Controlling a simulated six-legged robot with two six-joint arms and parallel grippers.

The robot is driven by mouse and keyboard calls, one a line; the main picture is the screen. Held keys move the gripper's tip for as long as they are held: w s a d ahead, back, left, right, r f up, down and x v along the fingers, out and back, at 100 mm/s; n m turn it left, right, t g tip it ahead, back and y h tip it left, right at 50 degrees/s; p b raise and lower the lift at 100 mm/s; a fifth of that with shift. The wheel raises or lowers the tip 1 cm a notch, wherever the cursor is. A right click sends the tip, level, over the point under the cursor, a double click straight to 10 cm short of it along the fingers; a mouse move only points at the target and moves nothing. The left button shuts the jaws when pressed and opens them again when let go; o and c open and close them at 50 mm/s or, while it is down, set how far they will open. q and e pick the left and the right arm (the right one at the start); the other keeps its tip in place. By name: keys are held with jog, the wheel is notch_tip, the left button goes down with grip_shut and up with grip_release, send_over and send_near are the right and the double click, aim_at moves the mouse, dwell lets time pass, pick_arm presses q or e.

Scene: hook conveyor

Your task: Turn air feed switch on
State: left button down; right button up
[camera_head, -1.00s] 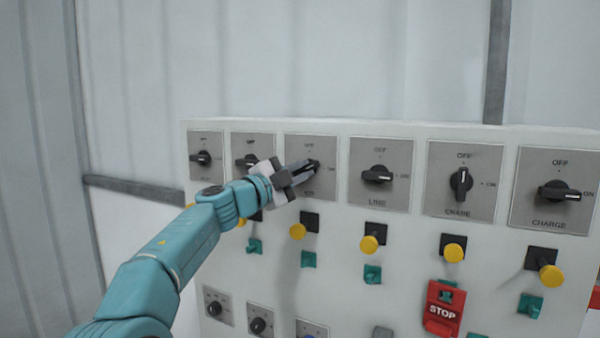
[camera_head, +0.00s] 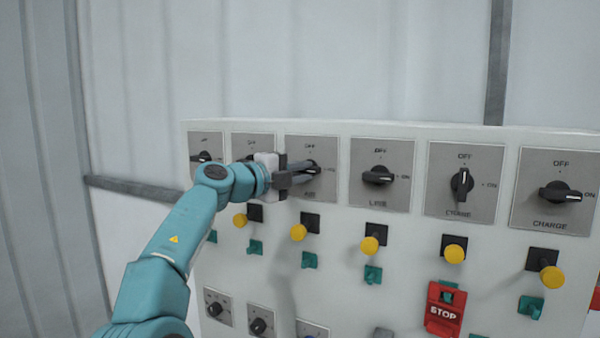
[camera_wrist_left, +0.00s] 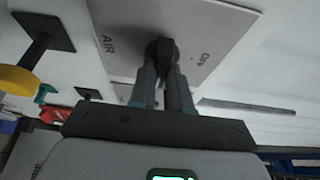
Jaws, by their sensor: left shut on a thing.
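The air feed switch is a black rotary knob on a grey plate (camera_head: 322,192) marked AIR, OFF and ON, third from the left in the panel's top row. My left gripper (camera_head: 306,174) is at this plate and shut on the knob; its fingers cover much of it. The right gripper is not in view.
Beside it are the line switch (camera_head: 378,176), the crane switch (camera_head: 461,184) and the charge switch (camera_head: 558,192). Yellow buttons (camera_head: 299,232) and a red STOP box (camera_head: 441,308) lie below. The wall above the white panel is clear.

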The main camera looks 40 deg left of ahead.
pick_arm(q)
jog(key=c, duration=1.1)
grip_release()
jog(key=shift+s, duration=0.15)
jog(key=s+b, duration=0.1)
jog(key=s, duration=0.4)
jog(key=s+a+b, duration=0.1)
jog(key=s+b, duration=0.1)
jog(key=s, duration=0.3)
jog(key=s+b, duration=0.2)
jog(key=s, duration=0.4)
jog(key=shift+a, duration=0.15)
jog(key=shift+w, duration=0.1)
